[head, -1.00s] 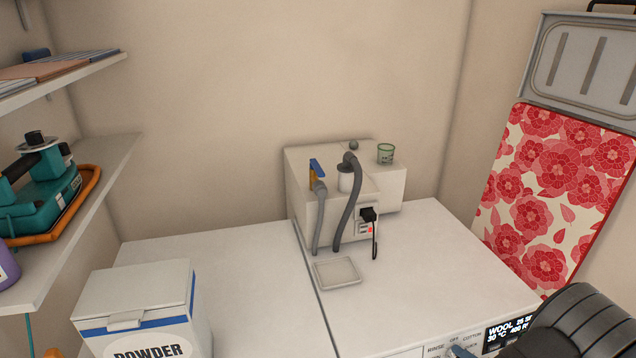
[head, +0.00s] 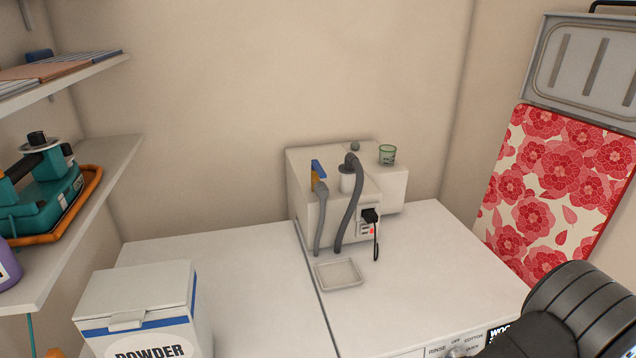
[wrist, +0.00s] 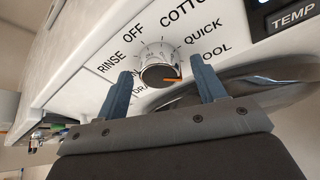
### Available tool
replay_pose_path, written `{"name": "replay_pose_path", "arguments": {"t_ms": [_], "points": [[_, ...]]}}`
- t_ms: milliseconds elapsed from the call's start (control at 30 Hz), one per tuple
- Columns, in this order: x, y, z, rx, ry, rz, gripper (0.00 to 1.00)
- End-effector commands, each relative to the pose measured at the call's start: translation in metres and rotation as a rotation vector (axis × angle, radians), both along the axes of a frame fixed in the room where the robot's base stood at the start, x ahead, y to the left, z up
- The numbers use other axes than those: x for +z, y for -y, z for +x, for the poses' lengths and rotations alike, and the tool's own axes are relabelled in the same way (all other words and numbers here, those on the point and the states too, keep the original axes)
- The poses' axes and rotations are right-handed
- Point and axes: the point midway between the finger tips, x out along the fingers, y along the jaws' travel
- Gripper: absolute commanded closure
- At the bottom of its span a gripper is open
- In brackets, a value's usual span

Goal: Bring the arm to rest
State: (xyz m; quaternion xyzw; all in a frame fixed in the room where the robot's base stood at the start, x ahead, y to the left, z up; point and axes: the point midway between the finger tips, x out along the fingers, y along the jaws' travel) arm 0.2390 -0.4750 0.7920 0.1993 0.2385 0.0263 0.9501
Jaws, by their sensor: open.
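My gripper (wrist: 158,92) shows in the wrist view with its two blue fingers apart and nothing between them. In that view it is in front of the washer's control panel, and a round silver dial (wrist: 160,64) with an orange mark appears beyond and between the fingertips. I cannot tell how far the fingers are from the dial. In the head view a dark part of my arm (head: 575,318) fills the lower right corner, and the gripper itself is not seen there.
A powder box (head: 140,305) stands at lower left. The wall board (head: 545,195) is right.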

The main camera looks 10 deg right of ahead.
Motion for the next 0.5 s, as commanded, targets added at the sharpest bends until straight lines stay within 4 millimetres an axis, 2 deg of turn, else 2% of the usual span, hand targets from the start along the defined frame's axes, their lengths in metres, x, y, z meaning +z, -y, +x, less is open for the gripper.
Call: {"name": "replay_pose_path", "arguments": {"t_ms": [200,500], "points": [[0.0006,-0.0009,0.0001,0.036,0.000,-0.147,0.36],[0.0007,-0.0016,0.0001,0.062,0.000,-0.248,0.36]]}}
